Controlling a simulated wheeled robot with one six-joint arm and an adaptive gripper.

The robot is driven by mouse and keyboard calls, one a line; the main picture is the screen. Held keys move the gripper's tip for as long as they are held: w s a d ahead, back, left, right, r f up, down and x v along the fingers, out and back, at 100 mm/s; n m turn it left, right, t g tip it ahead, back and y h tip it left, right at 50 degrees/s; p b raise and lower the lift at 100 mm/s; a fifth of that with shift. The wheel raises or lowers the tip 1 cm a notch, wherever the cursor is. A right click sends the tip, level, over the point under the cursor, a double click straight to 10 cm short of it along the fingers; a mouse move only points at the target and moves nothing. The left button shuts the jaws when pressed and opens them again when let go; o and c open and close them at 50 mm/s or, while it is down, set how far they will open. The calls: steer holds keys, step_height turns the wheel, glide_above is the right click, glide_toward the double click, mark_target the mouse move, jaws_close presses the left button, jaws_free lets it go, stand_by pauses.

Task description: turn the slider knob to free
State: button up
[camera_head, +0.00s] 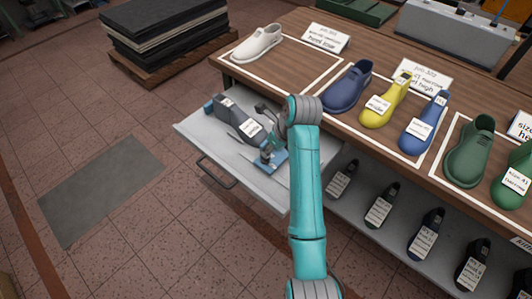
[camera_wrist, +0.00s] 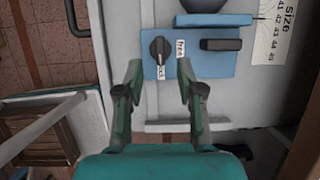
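The slider knob (camera_wrist: 159,48) is a black pointer knob on a blue plate (camera_wrist: 218,66) in the wrist view. Its narrow end points down the picture toward a white label (camera_wrist: 160,72), partly legible as "lock". A label reading "free" (camera_wrist: 180,47) stands to its right. My gripper (camera_wrist: 160,66) is open, with one finger on each side below the knob, and holds nothing. In the head view the blue plate (camera_head: 271,166) lies in the pulled-out drawer (camera_head: 205,132), and my arm hides part of it. The knob cannot be made out there.
A black block (camera_wrist: 220,44) sits right of the knob. A grey shoe last (camera_head: 236,119) lies on the drawer beside the plate. The drawer handle (camera_head: 214,172) faces the floor. Coloured lasts stand on the wooden table (camera_head: 290,70) behind; dark lasts stand on the shelf below.

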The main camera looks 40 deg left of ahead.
steer(key=shift+x, duration=2.7)
steer(key=shift+c, duration=0.2)
jaws_close()
